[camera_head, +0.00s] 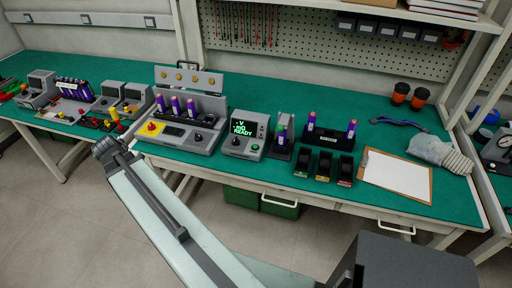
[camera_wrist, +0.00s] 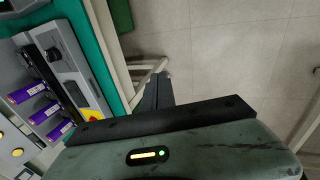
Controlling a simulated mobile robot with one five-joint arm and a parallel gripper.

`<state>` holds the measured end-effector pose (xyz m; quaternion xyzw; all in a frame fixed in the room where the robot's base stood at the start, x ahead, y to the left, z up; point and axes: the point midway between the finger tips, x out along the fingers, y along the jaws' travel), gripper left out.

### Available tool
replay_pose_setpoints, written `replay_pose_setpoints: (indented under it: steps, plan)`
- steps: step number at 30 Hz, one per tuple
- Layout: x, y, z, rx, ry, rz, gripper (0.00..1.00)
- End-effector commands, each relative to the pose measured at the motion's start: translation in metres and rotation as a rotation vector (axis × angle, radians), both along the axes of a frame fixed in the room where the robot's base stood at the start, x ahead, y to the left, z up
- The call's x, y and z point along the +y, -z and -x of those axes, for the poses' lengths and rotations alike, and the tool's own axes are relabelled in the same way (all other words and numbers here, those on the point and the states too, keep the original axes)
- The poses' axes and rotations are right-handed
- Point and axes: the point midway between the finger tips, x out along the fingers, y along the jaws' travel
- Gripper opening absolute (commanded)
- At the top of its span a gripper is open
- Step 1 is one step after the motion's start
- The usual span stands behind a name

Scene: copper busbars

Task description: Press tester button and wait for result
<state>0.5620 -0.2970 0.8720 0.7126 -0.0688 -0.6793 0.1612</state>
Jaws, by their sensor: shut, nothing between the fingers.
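The tester (camera_head: 243,136) is a grey box on the green bench with a lit screen (camera_head: 243,128) whose green text includes "READY". A green button (camera_head: 254,147) sits low on its front right, beside a dark knob (camera_head: 235,143). A cell with a purple body (camera_head: 281,134) stands in the grey cradle (camera_head: 283,152) just right of the tester. My gripper (camera_head: 104,147) is left of the tester, in front of the bench edge and apart from the button. In the wrist view my gripper (camera_wrist: 160,76) is shut and empty over the floor; the tester is not visible there.
A larger grey machine (camera_head: 205,140) with several purple cells and a red button on a yellow plate (camera_head: 152,128) stands between my gripper and the tester. Black bins (camera_head: 324,164), a cell rack (camera_head: 330,140) and a clipboard (camera_head: 397,175) lie to the right. Floor in front is clear.

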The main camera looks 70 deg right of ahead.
Motion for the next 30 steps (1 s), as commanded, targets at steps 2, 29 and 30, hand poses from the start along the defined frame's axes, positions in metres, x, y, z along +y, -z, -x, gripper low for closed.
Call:
replay_pose_setpoints:
  steps: [2, 29, 30]
  plan:
    - [-0.056, -0.004, 0.021, 0.023, -0.009, 0.061, 0.0]
    - [-0.363, -0.055, 0.296, 0.491, -0.181, 0.395, 0.0]
    - [-0.363, -0.055, 0.296, 0.491, -0.18, 0.395, 0.0]
